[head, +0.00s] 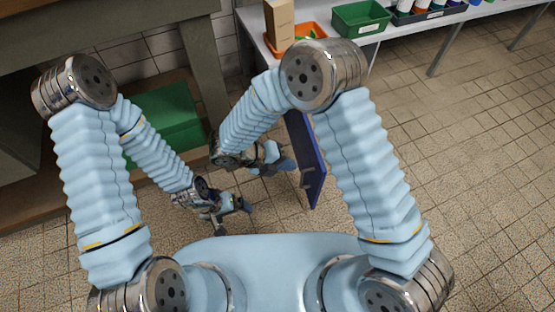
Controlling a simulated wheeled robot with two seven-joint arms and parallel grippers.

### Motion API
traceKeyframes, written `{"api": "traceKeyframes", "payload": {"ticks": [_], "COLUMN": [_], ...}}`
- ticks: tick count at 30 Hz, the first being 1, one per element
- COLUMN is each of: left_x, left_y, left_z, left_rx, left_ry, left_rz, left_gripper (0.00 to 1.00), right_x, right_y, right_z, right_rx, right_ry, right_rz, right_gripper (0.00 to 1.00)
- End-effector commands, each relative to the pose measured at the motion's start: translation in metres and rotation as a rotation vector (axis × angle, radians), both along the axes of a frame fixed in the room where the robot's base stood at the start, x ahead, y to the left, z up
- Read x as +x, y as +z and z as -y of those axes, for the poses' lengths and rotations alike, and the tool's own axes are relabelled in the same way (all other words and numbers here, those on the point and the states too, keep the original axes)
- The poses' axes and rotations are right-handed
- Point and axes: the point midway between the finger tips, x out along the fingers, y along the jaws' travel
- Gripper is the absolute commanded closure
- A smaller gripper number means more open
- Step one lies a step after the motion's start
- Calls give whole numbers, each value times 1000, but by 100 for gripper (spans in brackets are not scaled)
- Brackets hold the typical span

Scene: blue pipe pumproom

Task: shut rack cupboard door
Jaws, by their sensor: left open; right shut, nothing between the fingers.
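The dark blue cupboard door (311,172) stands upright and swung out, seen from above at a steep angle. A small handle shows near its lower end. Its far end and the cupboard body are hidden behind my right arm. My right gripper (279,163) is shut and empty, just left of the door; I cannot tell whether it touches the door. My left gripper (240,207) is open and empty, lower and further left, apart from the door.
A grey table (402,29) at the back holds a cardboard box (279,22), an orange tray (312,31), a green bin (361,18) and several bottles. The tiled floor at right is clear.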

Motion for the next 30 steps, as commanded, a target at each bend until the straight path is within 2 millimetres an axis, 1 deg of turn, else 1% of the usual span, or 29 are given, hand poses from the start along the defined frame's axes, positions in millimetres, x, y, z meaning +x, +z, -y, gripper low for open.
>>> {"api": "traceKeyframes", "payload": {"ticks": [1,5,6,9,12,16,26,30], "left_x": [0,0,0,0,0,0,0,0], "left_y": [-1,-3,-1,0,0,0,0,0], "left_z": [0,-1,-1,-1,0,0,0,0], "left_rx": [0,1,1,1,0,0,0,0], "left_ry": [1,1,1,1,1,0,0,0], "left_rz": [1,0,0,0,0,0,0,0], "left_gripper": [0,0,0,0,0,0,0,0], "right_x": [1,4,6,8,10,11,11,13], "right_y": [-8,-26,-23,-23,-23,-23,-23,-23], "right_z": [9,28,35,49,58,64,65,68], "right_rx": [-2,-2,-1,1,0,0,1,1], "right_ry": [-3,-2,-4,-3,-4,-2,-2,5], "right_rz": [-2,-3,0,0,-1,1,1,0], "right_gripper": [100,100,100,100,100,100,100,100]}}
